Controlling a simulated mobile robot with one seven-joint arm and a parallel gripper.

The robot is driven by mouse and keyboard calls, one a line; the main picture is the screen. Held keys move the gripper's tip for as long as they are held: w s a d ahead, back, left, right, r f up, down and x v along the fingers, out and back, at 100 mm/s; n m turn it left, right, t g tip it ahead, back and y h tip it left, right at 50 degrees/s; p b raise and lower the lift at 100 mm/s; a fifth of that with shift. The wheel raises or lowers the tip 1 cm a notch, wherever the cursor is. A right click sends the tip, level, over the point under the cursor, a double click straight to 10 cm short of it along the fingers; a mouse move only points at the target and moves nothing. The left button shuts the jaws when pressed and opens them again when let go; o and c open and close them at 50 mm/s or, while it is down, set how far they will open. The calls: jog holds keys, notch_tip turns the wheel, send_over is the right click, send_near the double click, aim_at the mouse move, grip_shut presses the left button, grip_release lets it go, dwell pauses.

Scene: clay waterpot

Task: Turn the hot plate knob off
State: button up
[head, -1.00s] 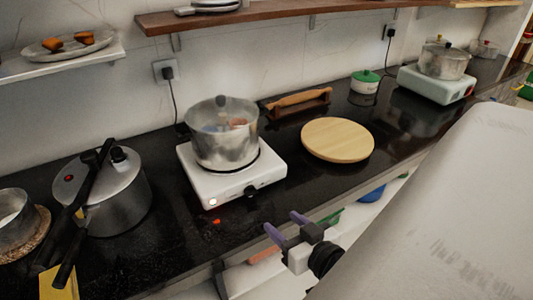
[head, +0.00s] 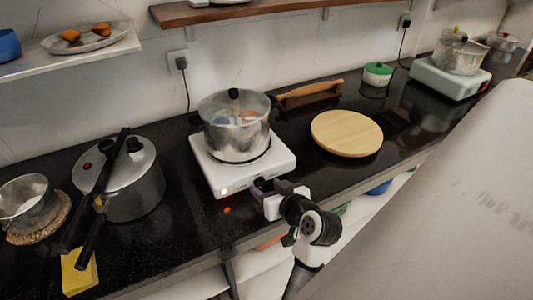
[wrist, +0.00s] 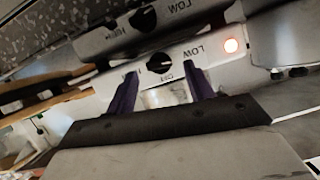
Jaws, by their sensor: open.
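The white hot plate (head: 210,173) stands on the black counter with a lidded metal pot (head: 236,138) on it. My gripper (wrist: 163,76) is open and empty. Its purple fingers point at the panel, one on each side of the knob in the picture. In the head view my gripper (head: 269,189) is at the hot plate's front; contact cannot be told.
A pressure cooker (head: 135,185) with long black handles stands left, beside a small pot (head: 26,200) and a yellow block (head: 80,273). A round wooden board (head: 347,133) lies right. A second knob image (wrist: 143,18) in the wrist view may be a reflection.

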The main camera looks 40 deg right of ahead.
jog(key=shift+w+d+f, duration=0.1)
jog(key=shift+w+f, duration=0.1)
jog(key=shift+w, duration=0.4)
jog(key=c, duration=1)
